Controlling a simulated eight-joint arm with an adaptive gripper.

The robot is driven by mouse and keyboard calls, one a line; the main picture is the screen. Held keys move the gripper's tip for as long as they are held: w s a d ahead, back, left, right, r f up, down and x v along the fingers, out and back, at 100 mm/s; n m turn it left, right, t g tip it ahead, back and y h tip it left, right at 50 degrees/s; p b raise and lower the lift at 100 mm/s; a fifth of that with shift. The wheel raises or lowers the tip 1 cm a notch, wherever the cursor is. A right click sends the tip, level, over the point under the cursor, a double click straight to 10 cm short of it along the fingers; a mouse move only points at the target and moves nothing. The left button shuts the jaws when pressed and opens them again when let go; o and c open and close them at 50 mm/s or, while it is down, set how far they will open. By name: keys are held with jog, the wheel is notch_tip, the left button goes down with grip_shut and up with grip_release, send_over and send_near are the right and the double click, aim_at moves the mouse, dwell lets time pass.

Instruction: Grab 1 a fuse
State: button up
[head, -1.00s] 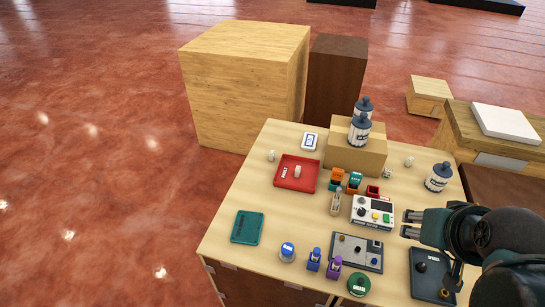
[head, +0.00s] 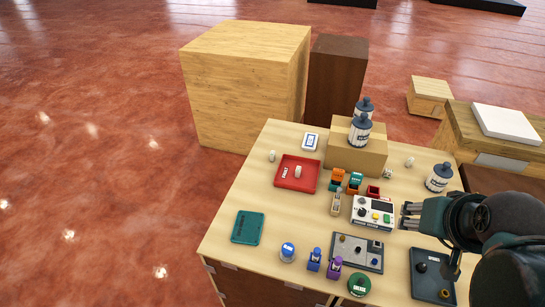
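A small white cylinder (head: 297,172), which looks like a fuse, stands in the red tray (head: 283,186). Similar small white pieces stand on the table left of the tray (head: 272,156) and at the back right (head: 409,162); they are too small to identify surely. My gripper (head: 405,216) is at the right of the table, beside the white meter box (head: 373,212). Its fingers point left and are apart, with nothing seen between them. It is well to the right of the tray and its cylinder.
A cardboard-coloured box (head: 345,157) with grey-capped bottles (head: 360,132) stands at the back. Orange and teal blocks (head: 355,182) and a beige clip-like piece (head: 337,203) stand between tray and meter. A grey board (head: 357,252) lies in front. Bare table surrounds the green pad (head: 248,227).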

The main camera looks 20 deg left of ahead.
jog(key=w+a+r+m+g, duration=0.1)
jog(key=w+a+r+m, duration=0.1)
jog(key=w+a, duration=0.35)
jog(key=w+a+r+m+g, duration=0.1)
jog(key=w+a+r+m, duration=0.2)
jog(key=w, duration=0.6)
jog(key=m+g+p, duration=0.2)
jog(key=m+g, duration=0.3)
jog(key=m, duration=0.7)
send_over(272, 152)
jog(key=f, duration=2.4)
jog(key=shift+d+f, duration=0.1)
jog(key=shift+d, duration=0.15)
jog(key=shift+s+a+f, duration=0.1)
jog(key=shift+a+f, duration=0.1)
jog(key=shift+f, duration=0.05)
jog(key=shift+f, duration=1.3)
